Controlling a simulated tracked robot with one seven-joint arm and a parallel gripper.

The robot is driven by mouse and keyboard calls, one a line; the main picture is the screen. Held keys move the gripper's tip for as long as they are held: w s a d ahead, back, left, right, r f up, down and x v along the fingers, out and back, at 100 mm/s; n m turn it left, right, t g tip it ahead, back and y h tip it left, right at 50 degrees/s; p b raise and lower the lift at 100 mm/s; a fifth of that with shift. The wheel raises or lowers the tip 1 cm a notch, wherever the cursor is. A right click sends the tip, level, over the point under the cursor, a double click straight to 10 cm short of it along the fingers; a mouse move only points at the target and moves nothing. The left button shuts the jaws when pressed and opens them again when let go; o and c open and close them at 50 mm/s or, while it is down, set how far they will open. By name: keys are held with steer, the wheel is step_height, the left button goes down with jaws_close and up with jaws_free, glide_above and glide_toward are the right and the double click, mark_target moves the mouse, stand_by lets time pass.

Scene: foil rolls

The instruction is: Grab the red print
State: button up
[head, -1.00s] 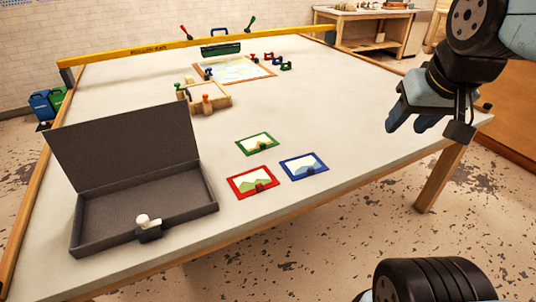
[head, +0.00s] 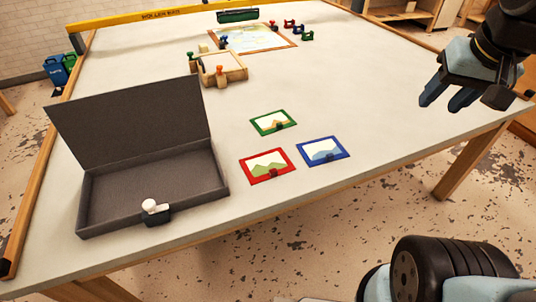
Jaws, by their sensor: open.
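The red print (head: 267,164) is a small picture with a red border and green hills. It lies flat on the table near the front edge, with a small dark red clip or knob on its lower side.
A blue print (head: 322,151) lies right of the red one and a green print (head: 273,122) lies behind. An open grey box (head: 152,210) stands at left, lid raised. A wooden frame (head: 218,68) and a map-like sheet (head: 255,37) lie farther back. The table's right part (head: 400,130) is clear.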

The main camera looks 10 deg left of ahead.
steer(key=w+a+f+m+g+y, duration=0.3)
steer(key=w+a+f+g, duration=0.1)
steer(key=f, duration=0.5)
steer(key=w+a+f+m+g+y, duration=0.4)
steer(key=w+a+f, duration=0.2)
steer(key=a+f, duration=0.2)
steer(key=w+a+f+m+g+y, duration=0.3)
steer(key=w+a+f, duration=0.3)
steer(key=f, duration=0.5)
steer(key=shift+w+a+f+g+y, duration=0.15)
steer(key=shift+f+g+y, duration=0.15)
steer(key=shift+g+y, duration=0.15)
steer(key=shift+a+f+m, duration=0.3)
steer(key=shift+a+f, duration=0.05)
steer(key=shift+a, duration=0.05)
glide_toward(275, 169)
steer(key=x, duration=0.3)
steer(key=shift+a+f, duration=0.1)
steer(key=shift+f, duration=0.35)
steer(key=shift+r+x, duration=0.2)
steer(key=shift+x, duration=1.25)
steer(key=shift+r+x, duration=0.2)
steer(key=shift+x, duration=1.3)
steer(key=shift+a, duration=0.1)
steer(key=shift+c, duration=0.2)
jaws_close()
